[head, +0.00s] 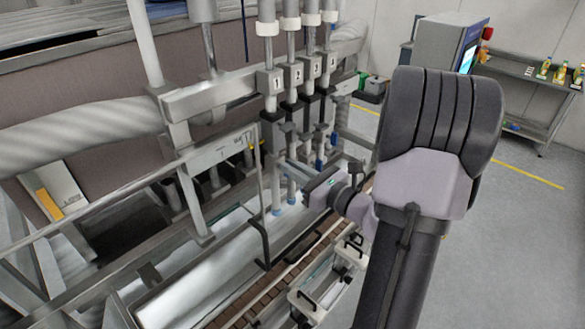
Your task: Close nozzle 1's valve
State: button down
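Nozzle 1 (270,82) is the nearest and leftmost of a row of upright filler nozzles in the head view, marked by a "1" on its grey block. The valve handle's position is too small to tell. My gripper (297,172) is at the end of my arm, just right of and below nozzle 1's valve, close to the lower tubes. Its fingers are small and blend with the nozzles. I cannot tell whether they touch anything.
Nozzles 2 (297,74), 3 (315,68) and another stand close behind nozzle 1. A brown conveyor (270,292) runs beneath, beside a metal cylinder (205,280). A thin bent black rod (262,215) stands left of the tubes. Open floor (510,250) lies at right.

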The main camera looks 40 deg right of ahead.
jog(key=shift+m, duration=0.3)
jog(key=m+p, duration=0.3)
jog(key=shift+d+r+m, duration=0.1)
jog(key=shift+d+m, duration=0.2)
jog(key=shift+d+f+m+p, duration=0.15)
jog(key=shift+f+m+p, duration=0.1)
jog(key=shift+m+p, duration=1.7)
jog(key=shift+d+f+m+p, duration=0.15)
jog(key=shift+f+m+p, duration=0.15)
jog(key=shift+m+p, duration=1.7)
jog(key=shift+d+f+m+p, duration=0.2)
jog(key=shift+m+p, duration=0.8)
jog(key=shift+m, duration=1.85)
jog(key=shift+f, duration=0.1)
jog(key=c, duration=1.5)
grip_release()
